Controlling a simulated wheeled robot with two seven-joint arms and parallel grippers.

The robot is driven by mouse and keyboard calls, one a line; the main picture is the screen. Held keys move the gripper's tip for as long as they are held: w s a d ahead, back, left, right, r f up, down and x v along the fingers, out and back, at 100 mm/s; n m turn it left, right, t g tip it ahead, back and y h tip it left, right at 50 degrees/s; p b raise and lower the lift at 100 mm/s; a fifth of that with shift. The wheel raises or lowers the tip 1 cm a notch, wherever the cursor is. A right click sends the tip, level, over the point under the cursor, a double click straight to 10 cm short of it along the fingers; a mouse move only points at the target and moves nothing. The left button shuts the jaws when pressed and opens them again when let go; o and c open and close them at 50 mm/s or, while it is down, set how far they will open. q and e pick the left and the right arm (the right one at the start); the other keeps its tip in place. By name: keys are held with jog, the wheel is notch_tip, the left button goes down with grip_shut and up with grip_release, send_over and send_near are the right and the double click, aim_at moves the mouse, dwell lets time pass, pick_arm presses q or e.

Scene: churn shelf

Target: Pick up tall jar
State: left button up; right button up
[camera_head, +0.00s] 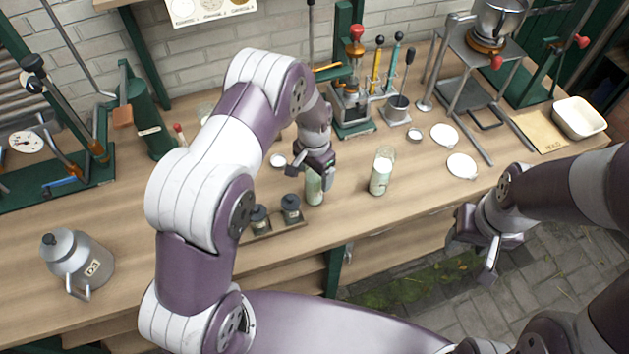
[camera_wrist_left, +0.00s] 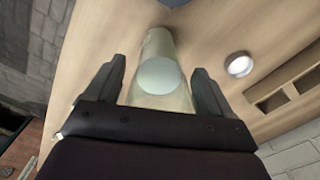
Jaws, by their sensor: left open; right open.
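A tall, pale greenish glass jar (camera_head: 313,190) stands on the wooden bench near its front edge, directly below my left gripper (camera_head: 318,164). In the left wrist view the jar (camera_wrist_left: 160,76) shows its round pale top between the two spread fingers of my left gripper (camera_wrist_left: 158,90). The fingers are open, with gaps on both sides, and do not appear to grip it. A second similar glass jar (camera_head: 381,176) stands to the right on the bench. My right gripper (camera_head: 474,252) is open and empty, in front of the bench edge over the paved floor.
Two small dark-lidded jars sit in a wooden rack (camera_head: 276,228) left of the tall jar. A small white round cup (camera_head: 278,160) lies behind it. White discs (camera_head: 462,166) lie to the right. A metal can (camera_head: 76,260) stands far left; stands and tools line the back.

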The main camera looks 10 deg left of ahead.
pick_arm(q)
jog(key=shift+s+r, duration=0.1)
jog(key=shift+s, duration=0.05)
jog(key=c, duration=0.8)
grip_shut()
